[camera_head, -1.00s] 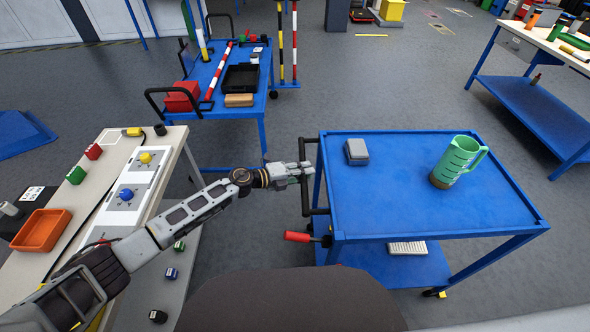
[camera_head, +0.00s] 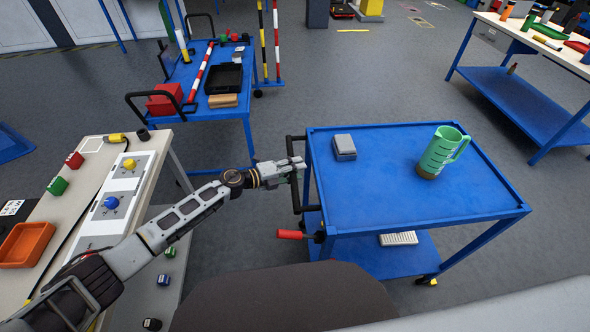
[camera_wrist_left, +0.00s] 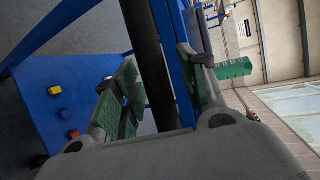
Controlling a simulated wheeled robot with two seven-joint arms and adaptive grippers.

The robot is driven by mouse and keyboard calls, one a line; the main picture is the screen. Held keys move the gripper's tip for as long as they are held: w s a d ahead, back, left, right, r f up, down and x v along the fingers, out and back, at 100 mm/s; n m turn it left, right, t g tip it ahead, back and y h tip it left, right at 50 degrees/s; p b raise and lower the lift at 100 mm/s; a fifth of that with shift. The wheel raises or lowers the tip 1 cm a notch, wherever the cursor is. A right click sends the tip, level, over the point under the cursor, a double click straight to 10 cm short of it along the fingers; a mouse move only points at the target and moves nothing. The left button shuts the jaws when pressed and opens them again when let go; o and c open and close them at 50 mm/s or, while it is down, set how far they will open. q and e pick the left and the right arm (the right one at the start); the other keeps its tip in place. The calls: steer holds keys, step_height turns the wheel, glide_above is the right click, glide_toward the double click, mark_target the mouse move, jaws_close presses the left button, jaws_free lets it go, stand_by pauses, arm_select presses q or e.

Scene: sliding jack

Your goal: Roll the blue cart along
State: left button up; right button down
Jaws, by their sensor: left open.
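The blue cart (camera_head: 400,200) stands right of centre in the head view, with a black push handle (camera_head: 292,203) at its left end. A red-gripped lever (camera_head: 291,234) sticks out below that handle. My left gripper (camera_head: 297,165) is at the upper part of the handle. In the left wrist view the dark bar (camera_wrist_left: 143,45) passes between my spread green-padded fingers (camera_wrist_left: 160,95); I cannot tell whether they touch it. A grey box (camera_head: 344,147) and a green jug (camera_head: 443,152) stand upright on the cart's top. My right gripper is not in view.
A white pad-like object (camera_head: 398,239) lies on the cart's lower shelf. Another blue cart (camera_head: 236,110) with tools stands behind, left. A workbench (camera_head: 95,185) is at the left, another table (camera_head: 520,100) at the far right. Grey floor beyond the blue cart is clear.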

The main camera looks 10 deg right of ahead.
arm_select(q)
steer(key=shift+a, duration=0.25)
steer(key=shift+v, duration=0.85)
steer(key=v, duration=0.9)
steer(key=shift+s+a+r, duration=0.15)
steer(key=shift+s+a, duration=0.1)
steer(key=shift+a, duration=0.05)
